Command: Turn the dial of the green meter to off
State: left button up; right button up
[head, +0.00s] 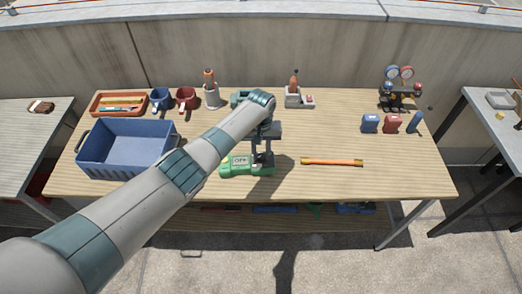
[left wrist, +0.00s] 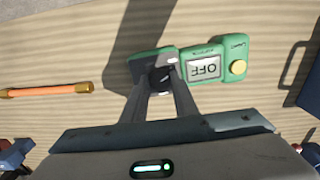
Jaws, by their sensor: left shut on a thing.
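The green meter (head: 228,171) lies flat on the wooden table near its front edge, in the middle. Its screen reads OFF in both views. In the left wrist view the meter (left wrist: 235,47) shows a yellow button at one end and a dark face around the dial (left wrist: 160,76) at the other. My left gripper (head: 262,158) points straight down over that end; in the left wrist view its fingertips (left wrist: 163,84) are shut on the dial, which they mostly hide. My right gripper is in neither view.
An orange-handled rod (head: 332,162) lies right of the meter. A blue crate (head: 125,172) stands at the left, under my arm's side. The table's front right is clear.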

aim_at(261, 156)
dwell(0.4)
pick_arm(q)
jog(key=o, duration=1.1)
jog(key=shift+c, duration=0.2)
jog(key=shift+r, duration=0.15)
jog(key=shift+r, duration=0.55)
notch_tip(261, 156, up, 16)
jog(key=b, duration=0.3)
